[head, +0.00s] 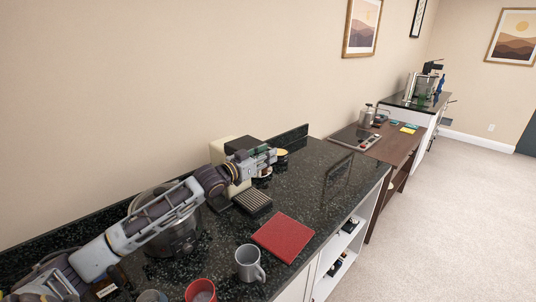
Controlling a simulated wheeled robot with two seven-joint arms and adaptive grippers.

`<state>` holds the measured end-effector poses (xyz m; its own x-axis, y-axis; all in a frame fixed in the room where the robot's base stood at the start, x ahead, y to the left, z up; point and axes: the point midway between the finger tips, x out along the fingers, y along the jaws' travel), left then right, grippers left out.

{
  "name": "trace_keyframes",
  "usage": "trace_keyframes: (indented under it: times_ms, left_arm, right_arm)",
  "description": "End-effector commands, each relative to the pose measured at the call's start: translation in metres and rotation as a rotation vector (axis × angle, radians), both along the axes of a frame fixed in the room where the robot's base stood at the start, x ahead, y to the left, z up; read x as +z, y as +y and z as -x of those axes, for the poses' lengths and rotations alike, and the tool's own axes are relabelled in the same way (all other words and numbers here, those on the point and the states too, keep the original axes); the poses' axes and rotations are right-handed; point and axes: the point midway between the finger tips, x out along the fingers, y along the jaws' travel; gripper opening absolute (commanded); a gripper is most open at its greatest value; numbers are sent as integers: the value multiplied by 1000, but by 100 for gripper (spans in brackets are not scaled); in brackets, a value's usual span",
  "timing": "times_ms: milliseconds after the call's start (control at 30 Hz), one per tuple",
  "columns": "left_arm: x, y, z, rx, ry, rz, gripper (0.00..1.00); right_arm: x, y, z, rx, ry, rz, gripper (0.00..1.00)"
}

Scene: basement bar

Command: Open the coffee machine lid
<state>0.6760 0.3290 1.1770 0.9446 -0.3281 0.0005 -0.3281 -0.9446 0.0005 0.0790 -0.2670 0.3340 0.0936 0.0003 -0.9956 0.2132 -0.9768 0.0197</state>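The coffee machine (219,152) appears to be the cream box with a dark top, standing on the black speckled counter near the wall. A ribbed grey tray (252,201) is at its front. My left arm reaches in from the lower left and crosses in front of the machine, hiding much of its front. My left gripper (272,157) is at the machine's right side, near the height of its upper part. Whether it touches the machine, and whether its fingers are apart, is too small to tell. The lid's edge is not clear. My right gripper is out of view.
A red flat board (283,237), a grey mug (249,263) and a red cup (201,291) are on the counter's near part. A large metal pot (178,238) stands beneath my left arm. The counter's right part is clear.

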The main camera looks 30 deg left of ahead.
Motion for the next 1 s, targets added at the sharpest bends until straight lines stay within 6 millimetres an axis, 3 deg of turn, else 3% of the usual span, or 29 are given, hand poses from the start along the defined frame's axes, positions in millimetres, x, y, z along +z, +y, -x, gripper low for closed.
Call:
trace_keyframes:
  times_ms: [633,900,1000]
  left_arm:
    - [0,-4,-9,-1,1,-1,32]
    - [0,-4,-9,-1,1,-1,0]
    - [0,-4,-9,-1,1,-1,0]
  right_arm:
    - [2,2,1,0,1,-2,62]
    - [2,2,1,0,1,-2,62]
    - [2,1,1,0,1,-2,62]
